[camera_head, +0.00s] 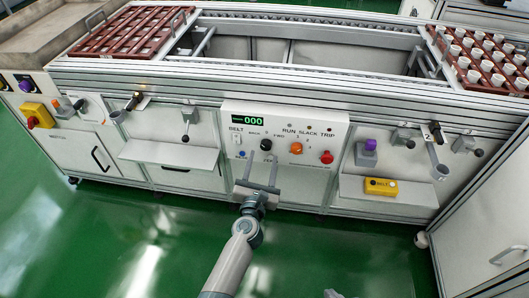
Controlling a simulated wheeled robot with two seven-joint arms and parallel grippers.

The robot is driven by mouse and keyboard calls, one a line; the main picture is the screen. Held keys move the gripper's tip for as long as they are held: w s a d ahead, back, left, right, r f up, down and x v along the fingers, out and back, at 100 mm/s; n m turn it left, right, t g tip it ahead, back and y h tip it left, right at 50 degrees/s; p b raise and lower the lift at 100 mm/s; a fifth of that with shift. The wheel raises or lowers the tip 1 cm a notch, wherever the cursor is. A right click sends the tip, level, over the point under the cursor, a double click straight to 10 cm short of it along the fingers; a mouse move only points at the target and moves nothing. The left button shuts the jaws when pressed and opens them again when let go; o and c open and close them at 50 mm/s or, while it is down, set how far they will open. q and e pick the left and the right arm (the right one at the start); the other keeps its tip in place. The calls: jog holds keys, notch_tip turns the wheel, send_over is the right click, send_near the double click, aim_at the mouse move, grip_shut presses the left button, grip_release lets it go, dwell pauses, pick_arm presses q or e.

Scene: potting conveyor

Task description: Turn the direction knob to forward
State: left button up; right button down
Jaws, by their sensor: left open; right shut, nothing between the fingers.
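The direction knob (266,145) is a small black knob on the white control panel (313,121), under the BACK and FWD marks. Its pointer is too small to read. My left gripper (260,172) is open and empty, its two fingers spread and pointing up at the panel, just below the knob. The fingers appear apart from the knob; their exact distance from the panel is hard to tell. My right gripper (333,293) shows only as a small grey tip at the bottom edge, shut and far from the panel.
The panel also has a BELT switch (236,141), an orange knob (296,148), a red knob (326,157) and a display (248,121) reading 000. Shelves flank it: one left (170,155), one right (350,190) with a yellow box (381,187). The green floor in front is clear.

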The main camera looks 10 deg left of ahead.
aim_at(265, 148)
pick_arm(q)
jog(key=shift+w, duration=2.05)
jog(key=c, duration=1)
